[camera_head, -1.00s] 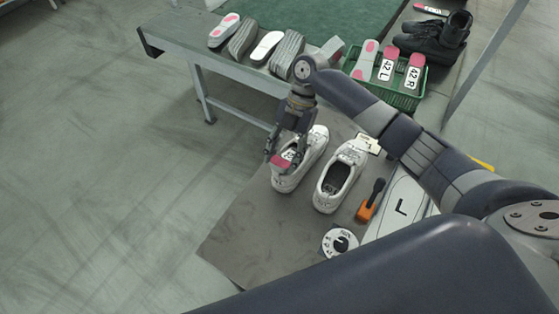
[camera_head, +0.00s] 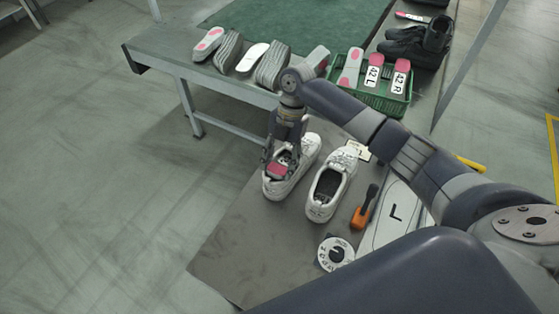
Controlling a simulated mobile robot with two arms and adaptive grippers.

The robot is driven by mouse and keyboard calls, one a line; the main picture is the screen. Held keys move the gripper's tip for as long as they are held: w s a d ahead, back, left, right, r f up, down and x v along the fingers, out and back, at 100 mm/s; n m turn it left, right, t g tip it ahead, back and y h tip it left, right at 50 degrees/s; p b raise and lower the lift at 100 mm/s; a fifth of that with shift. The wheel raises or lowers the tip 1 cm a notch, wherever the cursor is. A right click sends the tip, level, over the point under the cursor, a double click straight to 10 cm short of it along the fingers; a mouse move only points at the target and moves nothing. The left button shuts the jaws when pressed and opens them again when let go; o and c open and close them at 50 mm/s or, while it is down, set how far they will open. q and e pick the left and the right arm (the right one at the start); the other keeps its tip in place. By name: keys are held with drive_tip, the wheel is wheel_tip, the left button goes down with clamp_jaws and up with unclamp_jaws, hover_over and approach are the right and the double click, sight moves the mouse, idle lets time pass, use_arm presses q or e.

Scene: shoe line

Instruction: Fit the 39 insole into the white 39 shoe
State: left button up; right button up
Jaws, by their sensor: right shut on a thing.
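My right gripper (camera_head: 276,158) is shut on the insole (camera_head: 278,169), whose pink heel end shows below the fingers. The insole is at the opening of the left-hand white shoe (camera_head: 275,190), over its heel end. Its front part is hidden by the gripper and shoe, so I cannot tell how deep it sits. A second white shoe (camera_head: 321,210) stands to the right with its dark opening clear. Both shoes stand upright on the grey work surface (camera_head: 240,245). No size number is readable on either shoe. My left gripper is out of view.
An orange-handled tool (camera_head: 360,217), a round dial (camera_head: 334,253) and a white board marked L (camera_head: 390,220) lie right of the shoes. A green crate (camera_head: 373,98) holds insoles marked 42. More insoles and soles line the bench (camera_head: 160,56) behind. The surface's front left is bare.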

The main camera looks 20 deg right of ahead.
drive_tip(key=o, duration=1)
drive_tip(key=shift+r+p, duration=1.5)
drive_tip(key=shift+p, duration=0.05)
wheel_tip(320, 180, up, 7)
drive_tip(key=p, duration=0.6)
idle(0.5)
